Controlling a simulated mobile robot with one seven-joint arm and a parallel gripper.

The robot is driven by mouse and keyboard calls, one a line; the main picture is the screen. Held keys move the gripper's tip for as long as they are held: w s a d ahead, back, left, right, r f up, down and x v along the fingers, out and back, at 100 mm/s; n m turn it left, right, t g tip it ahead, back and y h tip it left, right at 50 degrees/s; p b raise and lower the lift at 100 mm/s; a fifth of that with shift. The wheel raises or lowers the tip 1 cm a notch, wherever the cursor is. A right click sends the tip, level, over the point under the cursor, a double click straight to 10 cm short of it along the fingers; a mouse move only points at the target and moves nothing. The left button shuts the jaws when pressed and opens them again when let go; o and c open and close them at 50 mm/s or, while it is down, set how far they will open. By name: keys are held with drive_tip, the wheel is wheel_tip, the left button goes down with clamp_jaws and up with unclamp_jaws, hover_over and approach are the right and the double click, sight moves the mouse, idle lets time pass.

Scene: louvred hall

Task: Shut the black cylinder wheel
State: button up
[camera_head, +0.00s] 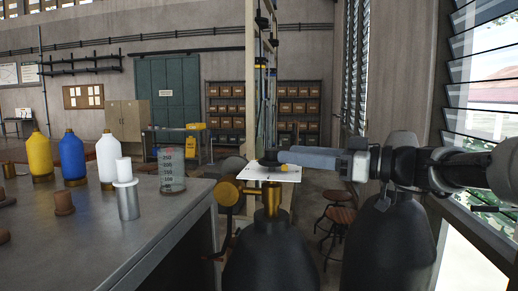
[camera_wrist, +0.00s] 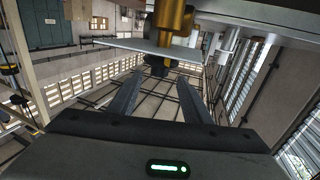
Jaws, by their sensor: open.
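The black wheel (camera_head: 268,162) sits above a white plate (camera_head: 257,174) over the brass valve (camera_head: 271,199) of the black cylinder (camera_head: 270,258). My gripper (camera_head: 281,157) comes in from the right at wheel height, its blue-grey fingers pointing left, their tips close to the wheel. In the upside-down wrist view, the gripper (camera_wrist: 160,79) has its fingers apart, and the dark wheel (camera_wrist: 158,66) shows between and just beyond the tips. The plate (camera_wrist: 130,46) and brass valve (camera_wrist: 172,20) show there too. Whether the fingers touch the wheel cannot be told.
A second black cylinder (camera_head: 390,245) stands to the right, below my arm. A brass gauge (camera_head: 228,191) juts left from the valve. The grey bench (camera_head: 150,225) at left holds bottles and a measuring beaker (camera_head: 172,172). Stools (camera_head: 337,216) stand behind.

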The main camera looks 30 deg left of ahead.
drive_tip(key=a+p, duration=0.1)
drive_tip(key=a, duration=0.9)
drive_tip(key=shift+a+p, duration=0.15)
drive_tip(key=shift+p, duration=0.15)
drive_tip(key=shift+w, duration=0.1)
drive_tip(key=c, duration=1)
